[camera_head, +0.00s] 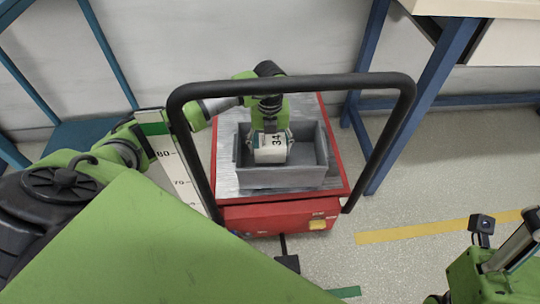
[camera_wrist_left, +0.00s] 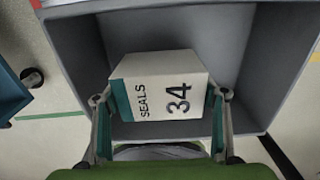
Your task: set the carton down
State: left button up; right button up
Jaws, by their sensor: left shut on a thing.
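The carton (camera_head: 270,150) is a small white box with a teal band, marked "34". In the left wrist view the carton (camera_wrist_left: 165,88) also reads "SEALS". My left gripper (camera_head: 270,133) is shut on the carton from above; its two fingers (camera_wrist_left: 160,105) lie along the carton's sides. The carton is within the walls of a grey open bin (camera_head: 282,179). I cannot tell whether the carton touches the bin's floor. My right gripper does not show clearly; only part of my right arm is at the lower right.
The grey bin (camera_wrist_left: 265,60) stands on a red cart (camera_head: 265,216) with a metal top. A black handle frame (camera_head: 290,82) arches over the cart's near side. Blue-legged tables (camera_head: 425,90) stand at the right and left. Open floor with a yellow line (camera_head: 420,231) lies right.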

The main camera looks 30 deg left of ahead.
aim_at(270, 155)
pick_arm(q)
notch_tip(270, 155, down, 4)
jog(key=shift+r+b, duration=0.2)
jog(key=shift+b, duration=0.45)
jog(key=shift+f, duration=0.25)
jog(key=shift+f, duration=0.15)
jog(key=o, duration=1.2)
